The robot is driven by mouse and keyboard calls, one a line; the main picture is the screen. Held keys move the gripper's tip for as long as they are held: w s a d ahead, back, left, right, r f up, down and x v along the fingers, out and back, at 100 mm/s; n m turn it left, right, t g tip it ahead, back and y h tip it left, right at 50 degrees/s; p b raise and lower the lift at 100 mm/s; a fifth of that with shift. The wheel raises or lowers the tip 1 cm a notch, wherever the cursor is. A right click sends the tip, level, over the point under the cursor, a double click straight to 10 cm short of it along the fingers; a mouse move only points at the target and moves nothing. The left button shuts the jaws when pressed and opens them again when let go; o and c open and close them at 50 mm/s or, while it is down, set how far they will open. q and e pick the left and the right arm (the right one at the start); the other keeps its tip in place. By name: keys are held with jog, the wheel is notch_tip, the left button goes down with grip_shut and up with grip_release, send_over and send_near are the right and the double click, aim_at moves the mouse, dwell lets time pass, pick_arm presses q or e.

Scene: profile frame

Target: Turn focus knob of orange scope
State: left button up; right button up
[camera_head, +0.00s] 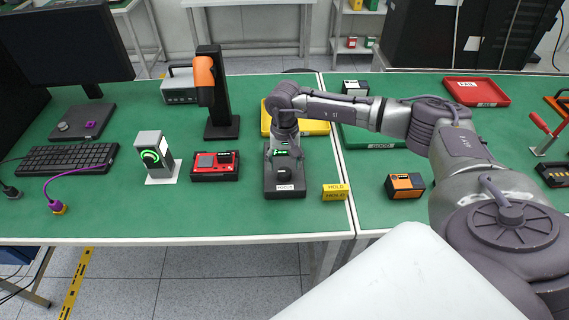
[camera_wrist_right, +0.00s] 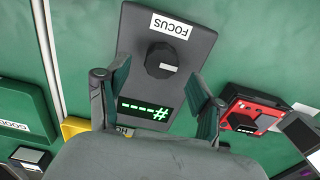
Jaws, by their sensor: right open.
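The orange scope (camera_head: 204,72) stands upright on a black stand with a flat base at the back of the green bench. A dark grey box labelled FOCUS (camera_head: 270,185) sits in front of it to the right. In the right wrist view the FOCUS box (camera_wrist_right: 188,50) shows a round black knob (camera_wrist_right: 160,58) with a white mark, and a green display (camera_wrist_right: 146,110) reading dashes and a hash. My right gripper (camera_head: 284,152) is above this box, partly hiding it. In the wrist view my right gripper (camera_wrist_right: 158,88) is open, its fingers apart over the box, with the knob beyond the fingertips.
A red device (camera_head: 214,172) and a grey device with a green ring (camera_head: 152,155) stand left of the box. A yellow HOLD block (camera_head: 334,192) is close to its right. An orange-black block (camera_head: 405,186) and a red FAIL tray (camera_head: 476,90) lie farther right.

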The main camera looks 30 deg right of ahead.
jog(key=shift+f, duration=1.35)
jog(key=c, duration=1.1)
